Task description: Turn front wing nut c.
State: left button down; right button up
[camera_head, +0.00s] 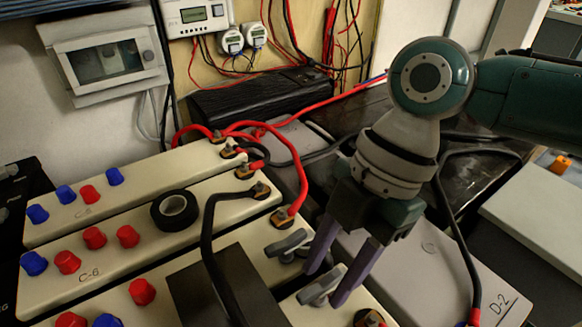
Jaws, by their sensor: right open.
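Two grey wing nuts show at the front right of the cream batteries. One wing nut (287,243) is farther back, and the nearer wing nut (319,288) sits closer to the front edge. I cannot read which of them is front wing nut c. My right gripper (324,285) points down with its two purple fingers open. In this view the fingertips are on either side of the nearer wing nut; I cannot tell if they touch it. The farther wing nut lies just left of the fingers. My left gripper is not in view.
Red cables (299,178) and a black cable (207,225) arch over the batteries. A roll of black tape (163,212) and several red and blue caps (94,238) sit on the tops. A grey battery marked D-2 (440,262) is to the right.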

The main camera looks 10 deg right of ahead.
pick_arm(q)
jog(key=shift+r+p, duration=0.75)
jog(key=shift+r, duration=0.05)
pick_arm(e)
jog(key=v, duration=1)
jog(key=s+a+r+m+t+p, duration=0.3)
jog(key=s+a+r+m+p, duration=0.3)
jog(key=s+m+p, duration=0.4)
jog(key=s+d+r+m+t+h+p, duration=0.2)
jog(key=s+d+r+m+h+p, duration=0.25)
jog(key=d+r+m+p, duration=0.5)
pick_arm(q)
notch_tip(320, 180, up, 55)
jog(key=p, duration=3.5)
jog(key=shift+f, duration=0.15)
pick_arm(e)
notch_tip(320, 180, up, 35)
jog(key=d, duration=0.1)
jog(key=shift+d+m, duration=0.25)
jog(key=shift+m, duration=0.1)
